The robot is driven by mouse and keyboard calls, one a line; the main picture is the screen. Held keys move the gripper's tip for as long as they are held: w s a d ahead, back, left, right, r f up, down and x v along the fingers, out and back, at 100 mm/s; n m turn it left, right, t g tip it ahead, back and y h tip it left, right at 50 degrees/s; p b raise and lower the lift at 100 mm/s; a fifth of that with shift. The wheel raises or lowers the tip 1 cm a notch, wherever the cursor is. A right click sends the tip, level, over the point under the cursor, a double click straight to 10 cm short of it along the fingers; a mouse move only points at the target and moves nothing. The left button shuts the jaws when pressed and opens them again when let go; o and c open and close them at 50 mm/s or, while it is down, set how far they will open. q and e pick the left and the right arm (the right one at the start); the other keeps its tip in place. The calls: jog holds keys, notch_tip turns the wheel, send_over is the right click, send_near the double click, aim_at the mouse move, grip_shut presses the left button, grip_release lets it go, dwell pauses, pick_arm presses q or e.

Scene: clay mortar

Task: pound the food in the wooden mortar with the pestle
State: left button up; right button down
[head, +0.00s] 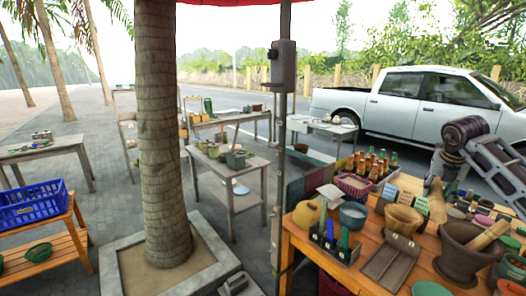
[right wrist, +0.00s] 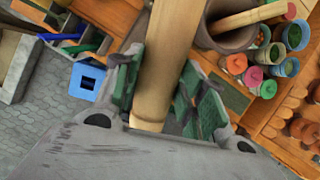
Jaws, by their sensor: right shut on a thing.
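My right gripper (head: 443,172) comes in from the right in the head view, above the table. It is shut on a light wooden pestle (head: 437,203), which is tilted slightly. In the right wrist view the pestle (right wrist: 168,60) runs between the green finger pads. A tan wooden mortar (head: 403,222) stands on the table just left of the held pestle; its contents are too small to make out. A larger dark clay mortar (head: 460,262) stands nearer on the right, with another pestle (head: 490,235) leaning in it.
The orange wooden table (head: 300,242) is crowded. Several small jars and bowls fill the right side. A crate of bottles (head: 355,183) sits at the back.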

jog(key=n+y, duration=0.1)
jog(key=n, duration=0.2)
jog(key=shift+n+t, duration=0.4)
jog(key=n, duration=0.1)
jog(key=n+y, duration=0.1)
jog(key=n, duration=0.1)
jog(key=n+y, duration=0.1)
jog(key=shift+w+a+n, duration=0.1)
jog(key=shift+a+n, duration=0.15)
jog(key=shift+n, duration=0.05)
jog(key=n, duration=0.2)
jog(key=a+n+y, duration=0.1)
jog(key=n, duration=0.1)
jog(key=shift+f+y, duration=0.1)
jog(key=shift+y, duration=0.2)
jog(key=s+a+f+n+g+h, duration=0.15)
jog(key=a+f+n+g, duration=0.25)
jog(key=a+f+n, duration=0.7)
jog(key=s+a+f+n+g+y, duration=0.2)
jog(key=a+n+g, duration=0.45)
jog(key=n, duration=1.05)
jog(key=s+a+f+n+t+h, duration=0.1)
jog(key=s+a+f, duration=0.4)
jog(key=a+f, duration=0.2)
jog(key=s+a+f+n+h, duration=0.1)
jog(key=s+a+f, duration=0.5)
jog(key=f, duration=0.5)
jog(key=shift+a+f+t+h, duration=0.2)
jog(key=shift+a+t+h, duration=0.15)
jog(key=shift+a, duration=0.1)
